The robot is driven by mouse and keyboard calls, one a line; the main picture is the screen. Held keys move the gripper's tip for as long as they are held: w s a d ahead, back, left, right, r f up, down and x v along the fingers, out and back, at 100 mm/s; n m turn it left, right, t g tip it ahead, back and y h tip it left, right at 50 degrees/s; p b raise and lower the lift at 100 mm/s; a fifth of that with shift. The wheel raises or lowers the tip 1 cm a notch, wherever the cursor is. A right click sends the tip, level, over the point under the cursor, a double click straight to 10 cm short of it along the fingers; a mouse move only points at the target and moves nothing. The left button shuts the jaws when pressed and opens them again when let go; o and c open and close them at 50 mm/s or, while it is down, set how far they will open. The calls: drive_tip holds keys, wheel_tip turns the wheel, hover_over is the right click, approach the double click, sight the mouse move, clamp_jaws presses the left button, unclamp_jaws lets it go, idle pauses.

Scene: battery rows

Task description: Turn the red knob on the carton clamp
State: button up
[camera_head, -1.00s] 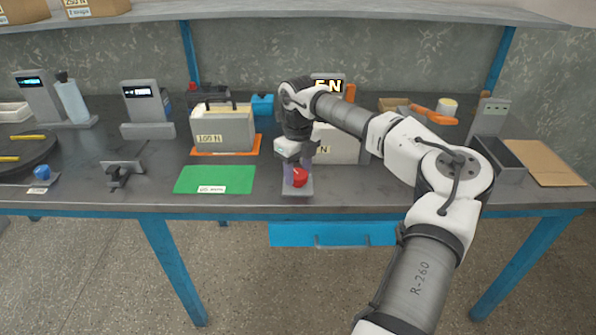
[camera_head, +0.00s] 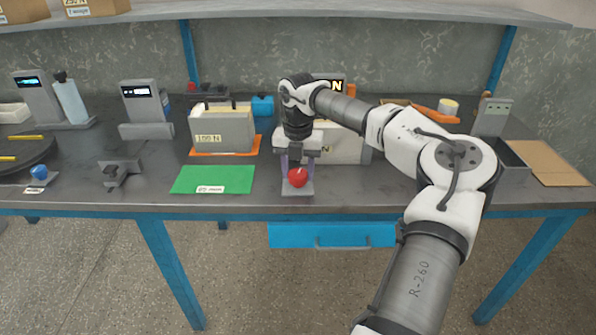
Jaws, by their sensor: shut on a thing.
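The red knob (camera_head: 298,177) sits at the front of the carton clamp, low on a small grey base plate (camera_head: 297,191) near the table's front edge. A white pointer line shows on the knob. My gripper (camera_head: 297,168) comes down from above and is shut on the red knob. Its fingers are small and partly hard to make out in the head view. A grey carton (camera_head: 341,143) with a partly hidden label stands right behind the clamp, and my arm covers part of it.
A green mat (camera_head: 212,180) lies to the left of the clamp. Behind it a grey box marked 100 N (camera_head: 222,130) stands on an orange tray. A black clamp (camera_head: 119,171) and a blue knob (camera_head: 39,172) are further left. The tabletop right of the clamp is partly under my arm.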

drive_tip(key=m+b, duration=0.1)
drive_tip(key=m, duration=0.3)
drive_tip(key=shift+m, duration=0.4)
drive_tip(key=m, duration=0.3)
drive_tip(key=shift+m+b, duration=0.3)
drive_tip(key=shift+b, duration=0.1)
drive_tip(key=m+b, duration=0.1)
drive_tip(key=m, duration=0.2)
drive_tip(key=shift+m, duration=0.3)
drive_tip(key=shift+m+b, duration=0.35)
drive_tip(key=shift+m, duration=1.45)
drive_tip(key=o, duration=1)
